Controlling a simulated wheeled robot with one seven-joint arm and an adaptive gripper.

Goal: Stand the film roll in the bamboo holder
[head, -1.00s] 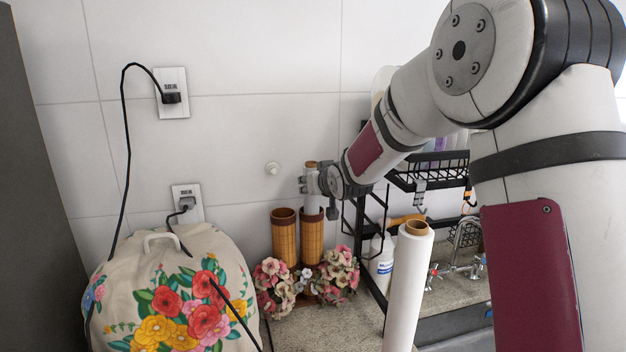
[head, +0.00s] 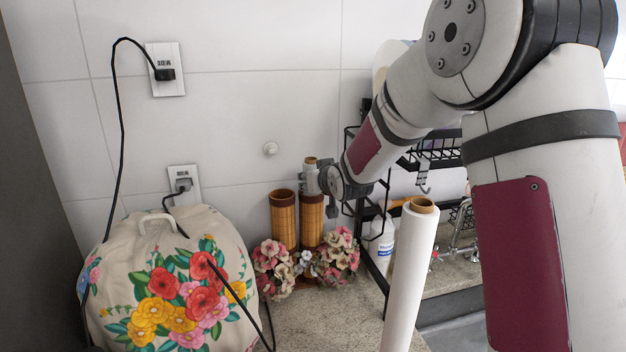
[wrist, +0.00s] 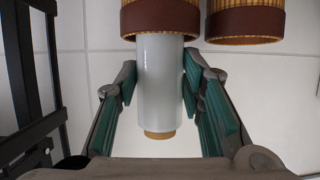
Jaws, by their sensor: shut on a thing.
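The film roll (wrist: 160,85) is a white cylinder with a brown core end. In the wrist view it stands between my gripper's fingers (wrist: 160,95), which are shut on its sides. Its far end goes inside the rim of one tube of the bamboo holder (wrist: 158,18). In the head view the holder has two upright tubes, and the roll is in the right tube (head: 311,222); the left tube (head: 283,220) shows no roll. My gripper (head: 312,178) is just above the right tube's rim. The roll's lower part is hidden inside the tube.
Pink flowers (head: 272,268) stand before the holder. A floral cover (head: 165,290) fills the left. Another white roll (head: 408,280) stands in front, right of the holder. A black rack (head: 440,150) and white bottle (head: 381,245) are at right. A tiled wall is close behind.

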